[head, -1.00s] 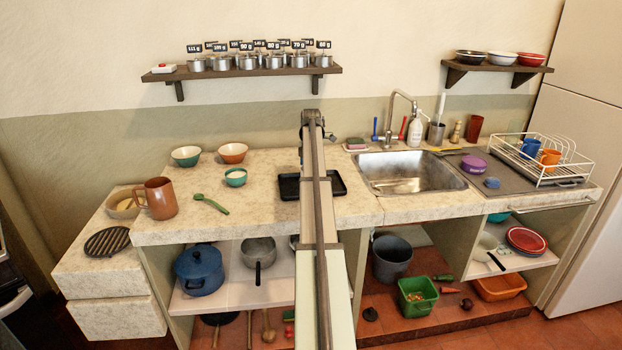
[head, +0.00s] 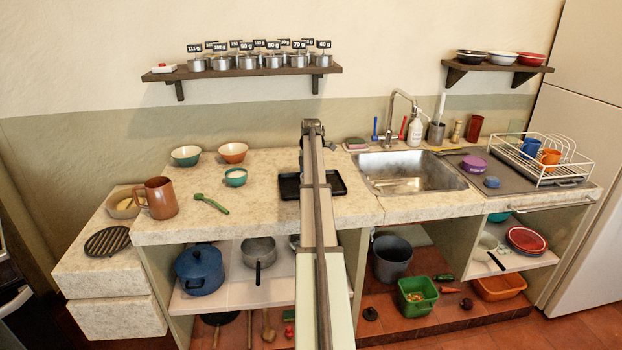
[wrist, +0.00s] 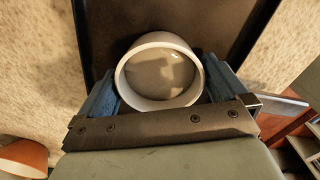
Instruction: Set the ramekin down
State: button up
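The ramekin (wrist: 160,76), a white round dish with a greyish-beige inside, is upright between the blue fingers of my gripper (wrist: 162,86) in the wrist view. The fingers lie against its two sides, with no clear gap. Under it is the black tray (wrist: 229,28), which also shows on the counter in the head view (head: 334,183). I cannot tell whether the ramekin's base touches the tray. In the head view my arm hides the gripper, the ramekin and the middle of the tray.
Left of the tray on the counter (head: 262,205) are a teal bowl (head: 235,177), an orange bowl (head: 232,152), a green bowl (head: 186,155) and a green spoon (head: 211,203). The sink (head: 410,173) is to the right. A shelf (head: 240,73) with several metal canisters hangs above.

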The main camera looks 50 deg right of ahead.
notch_tip(320, 180, up, 12)
jog(key=shift+r, duration=0.15)
dwell(0.5)
dwell(0.5)
